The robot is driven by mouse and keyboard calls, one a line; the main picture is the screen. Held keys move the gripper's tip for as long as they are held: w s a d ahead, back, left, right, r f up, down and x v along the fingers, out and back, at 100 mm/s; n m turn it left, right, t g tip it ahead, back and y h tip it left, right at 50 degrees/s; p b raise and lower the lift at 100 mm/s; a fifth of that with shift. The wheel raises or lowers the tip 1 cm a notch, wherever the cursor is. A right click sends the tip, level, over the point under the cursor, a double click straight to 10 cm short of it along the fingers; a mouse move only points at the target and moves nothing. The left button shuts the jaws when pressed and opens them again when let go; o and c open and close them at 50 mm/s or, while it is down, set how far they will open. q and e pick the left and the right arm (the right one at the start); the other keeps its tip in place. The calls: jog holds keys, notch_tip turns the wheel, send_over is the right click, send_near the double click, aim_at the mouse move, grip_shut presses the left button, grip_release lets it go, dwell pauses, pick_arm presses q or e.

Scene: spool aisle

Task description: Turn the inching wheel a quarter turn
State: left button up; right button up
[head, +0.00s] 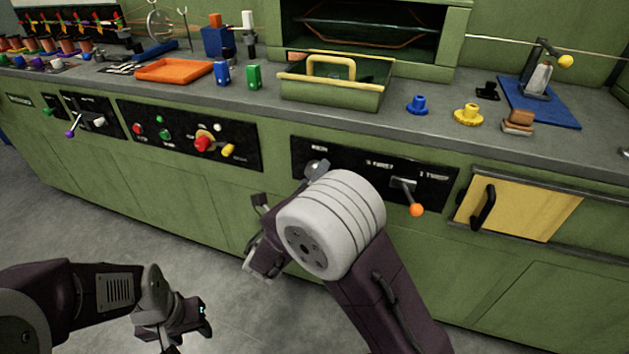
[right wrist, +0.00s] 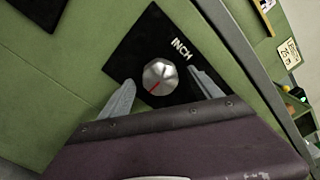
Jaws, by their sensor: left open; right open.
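The inching wheel (right wrist: 160,77) is a faceted silver knob with a red pointer line, on a black plate marked INCH in the right wrist view. Its red line points toward the lower left. In the head view the knob (head: 312,169) shows partly behind my right arm. My right gripper (right wrist: 160,80) is open, with one finger on each side of the knob; gaps show between fingers and knob, and I cannot tell their depth. My left gripper (head: 198,325) is open and empty, low over the floor at the lower left of the head view, away from the counter.
A lever with an orange ball (head: 416,210) sits right of the knob on the same panel. A yellow door with a black handle (head: 483,207) is farther right. Red and yellow controls (head: 203,144) are left. A green tray (head: 335,91) stands on the counter above.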

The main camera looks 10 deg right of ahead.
jog(key=shift+x, duration=1)
jog(key=c, duration=1.4)
jog(key=shift+o, duration=0.2)
